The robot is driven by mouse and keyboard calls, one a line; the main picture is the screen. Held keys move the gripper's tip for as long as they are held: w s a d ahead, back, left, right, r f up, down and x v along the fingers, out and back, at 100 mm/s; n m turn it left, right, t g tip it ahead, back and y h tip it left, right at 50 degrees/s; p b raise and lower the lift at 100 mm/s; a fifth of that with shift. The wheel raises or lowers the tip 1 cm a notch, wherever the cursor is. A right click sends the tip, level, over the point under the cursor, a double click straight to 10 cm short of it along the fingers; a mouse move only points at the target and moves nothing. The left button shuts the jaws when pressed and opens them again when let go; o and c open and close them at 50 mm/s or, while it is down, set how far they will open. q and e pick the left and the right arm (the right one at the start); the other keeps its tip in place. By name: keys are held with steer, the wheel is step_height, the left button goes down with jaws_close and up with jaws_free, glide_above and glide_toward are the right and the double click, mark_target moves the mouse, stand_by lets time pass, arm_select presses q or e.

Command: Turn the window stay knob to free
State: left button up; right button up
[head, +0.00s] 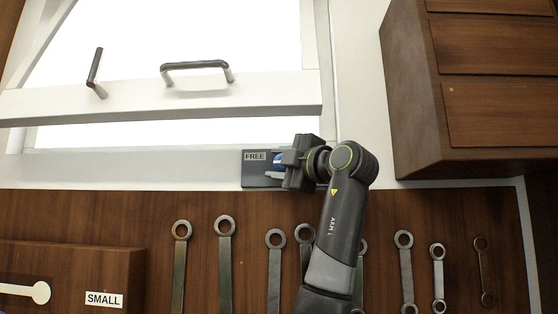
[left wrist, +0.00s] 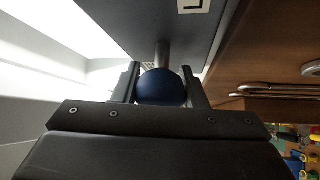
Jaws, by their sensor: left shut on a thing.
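The window stay knob (left wrist: 161,88) is a dark blue ball on a short metal stem, seen in the left wrist view. In the head view only a bit of its blue (head: 279,157) shows, beside my gripper. It stands out from a dark grey plate (head: 256,182) with a "FREE" label at its upper left. The knob's turned position cannot be told. My right gripper is not in view.
A white window frame (head: 170,101) with a dark handle (head: 197,66) and a small lever (head: 96,73) is above. A wooden drawer cabinet (head: 480,80) is at the upper right. Several wrenches (head: 224,262) hang on the wooden panel below, beside a box marked "SMALL" (head: 104,299).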

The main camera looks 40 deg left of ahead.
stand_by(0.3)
arm_select(q)
steer(key=o, duration=1)
steer(key=shift+c, duration=0.2)
steer(key=shift+d+f+b, duration=0.2)
steer(key=shift+d+b, duration=0.1)
steer(key=shift+d, duration=0.15)
steer(key=s+d+f+b, duration=0.1)
steer(key=d+b, duration=0.1)
steer(key=d, duration=0.6)
steer(key=d+f+b, duration=0.1)
steer(key=d+b, duration=0.2)
steer(key=d, duration=0.5)
steer(key=shift+s+f, duration=0.3)
steer(key=shift+s, duration=0.05)
steer(key=shift+d+f, duration=0.1)
